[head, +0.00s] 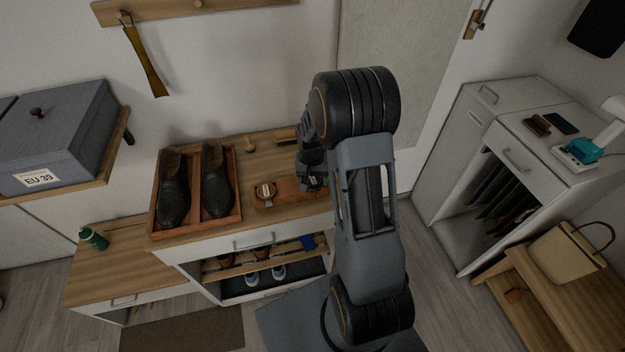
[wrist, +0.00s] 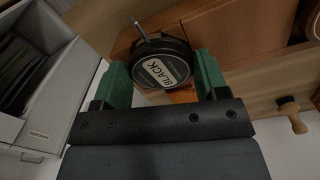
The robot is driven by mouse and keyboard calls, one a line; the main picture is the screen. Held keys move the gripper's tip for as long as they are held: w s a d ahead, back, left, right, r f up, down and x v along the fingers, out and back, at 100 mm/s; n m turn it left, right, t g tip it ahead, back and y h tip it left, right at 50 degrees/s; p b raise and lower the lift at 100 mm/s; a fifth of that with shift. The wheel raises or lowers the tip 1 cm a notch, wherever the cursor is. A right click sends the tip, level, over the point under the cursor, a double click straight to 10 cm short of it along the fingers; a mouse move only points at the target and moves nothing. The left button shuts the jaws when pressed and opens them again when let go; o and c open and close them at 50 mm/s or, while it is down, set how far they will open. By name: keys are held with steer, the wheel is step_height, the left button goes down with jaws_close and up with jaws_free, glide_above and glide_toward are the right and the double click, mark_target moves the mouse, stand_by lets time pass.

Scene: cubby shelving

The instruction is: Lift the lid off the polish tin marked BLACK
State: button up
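The black round polish tin (wrist: 164,66) has a pale label reading BLACK on its lid and a small metal lever at its edge. In the wrist view it lies between the two green fingers of my gripper (wrist: 161,78). A finger stands at each side of it with no clear gap; whether they press on it cannot be told. In the head view my gripper (head: 312,182) is over the right part of an orange-brown tray (head: 289,195) and largely hides this tin. Another tin (head: 265,192) with a pale label sits at the tray's left end.
A shoe box tray (head: 239,213) with dark shoes stands left of the tins. A wooden-handled brush (head: 249,144) lies behind. The wooden bench top is clear between them. A white cabinet (head: 455,130) stands to the right.

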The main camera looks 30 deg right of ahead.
steer(key=c, duration=0.3)
